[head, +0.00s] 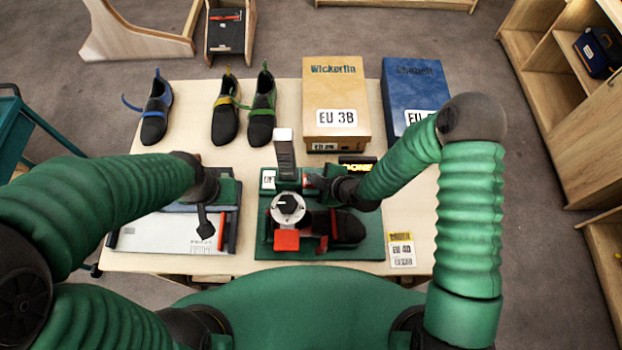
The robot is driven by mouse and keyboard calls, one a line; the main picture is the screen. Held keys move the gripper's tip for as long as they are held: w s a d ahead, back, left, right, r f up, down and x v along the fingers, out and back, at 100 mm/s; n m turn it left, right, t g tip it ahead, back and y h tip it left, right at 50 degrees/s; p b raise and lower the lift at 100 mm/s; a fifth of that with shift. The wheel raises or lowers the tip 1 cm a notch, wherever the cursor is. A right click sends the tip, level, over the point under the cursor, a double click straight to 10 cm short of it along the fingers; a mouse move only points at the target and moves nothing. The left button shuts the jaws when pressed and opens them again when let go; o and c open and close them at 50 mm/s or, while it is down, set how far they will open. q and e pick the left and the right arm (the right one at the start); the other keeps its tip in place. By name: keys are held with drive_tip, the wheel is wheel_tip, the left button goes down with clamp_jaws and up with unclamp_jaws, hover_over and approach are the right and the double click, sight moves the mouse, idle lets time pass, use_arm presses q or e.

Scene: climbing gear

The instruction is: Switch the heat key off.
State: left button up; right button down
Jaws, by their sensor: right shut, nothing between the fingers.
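A machine on a green base plate (370,247) stands at the front middle of the table. It carries a round pale dial (288,208) with a black knob, a red block-shaped key (286,240) in front of the dial, and an upright grey lever with a white top (284,150). I cannot tell for sure which part is the heat key, or its on or off state. A dark shoe (346,228) lies on the plate. My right gripper (313,182) is shut and empty, just behind and right of the dial. My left gripper (206,224) is above the tray at left; its jaw opening is unclear.
A tray with papers (150,238) lies left of the machine. Several shoes (226,115) stand at the back left. A tan box (337,90) and a blue box (412,88) stand at the back right. A label card (401,249) lies right of the plate.

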drive_tip(key=shift+r, duration=0.45)
wheel_tip(320, 180, up, 6)
drive_tip(key=p, duration=0.4)
drive_tip(key=shift+p, duration=0.3)
